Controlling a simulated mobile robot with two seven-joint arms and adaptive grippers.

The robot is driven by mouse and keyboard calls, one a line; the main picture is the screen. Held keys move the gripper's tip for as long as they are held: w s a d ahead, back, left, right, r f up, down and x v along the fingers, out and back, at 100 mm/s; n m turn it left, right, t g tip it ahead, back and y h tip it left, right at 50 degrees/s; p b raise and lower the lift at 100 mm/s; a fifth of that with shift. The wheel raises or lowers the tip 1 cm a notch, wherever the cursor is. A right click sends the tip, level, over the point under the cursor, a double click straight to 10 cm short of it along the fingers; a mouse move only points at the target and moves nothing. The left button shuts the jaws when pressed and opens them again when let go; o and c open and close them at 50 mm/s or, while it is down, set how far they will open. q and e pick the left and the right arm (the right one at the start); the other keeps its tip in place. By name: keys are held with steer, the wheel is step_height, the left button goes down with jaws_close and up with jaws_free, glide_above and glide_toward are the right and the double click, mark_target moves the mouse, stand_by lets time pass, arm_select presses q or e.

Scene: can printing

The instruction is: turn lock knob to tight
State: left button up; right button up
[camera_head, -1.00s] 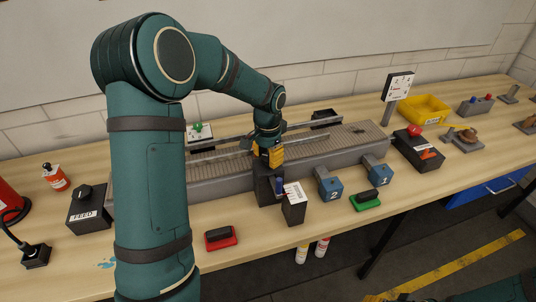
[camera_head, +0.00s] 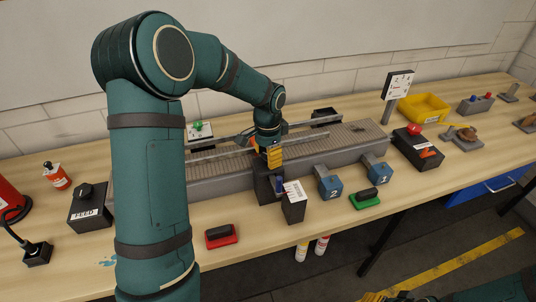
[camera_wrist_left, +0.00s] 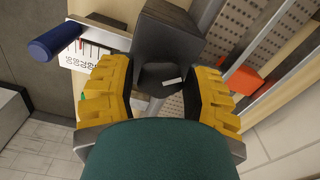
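The lock knob (camera_wrist_left: 158,76) is a dark knob with a small white mark, seen between the fingers in the left wrist view, on a dark grey post (camera_wrist_left: 170,33). The post (camera_head: 265,188) stands at the conveyor's front edge in the head view, where the gripper hides the knob. My left gripper (camera_head: 272,158) points down over the post. In the left wrist view its yellow fingers (camera_wrist_left: 160,88) are apart on either side of the knob. Clear contact does not show. My right gripper (camera_head: 385,297) barely shows at the bottom edge.
A blue handle (camera_wrist_left: 55,37) and a printed scale plate (camera_head: 295,191) sit close beside the post. Blue blocks marked 2 (camera_head: 330,185) and 1 (camera_head: 377,170) stand to the right. The conveyor (camera_head: 215,175) runs behind. Red (camera_head: 221,237) and green (camera_head: 365,200) pads lie in front.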

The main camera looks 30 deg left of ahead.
arm_select(q)
steer(key=shift+o, duration=1.3)
step_height(320, 180, up, 12)
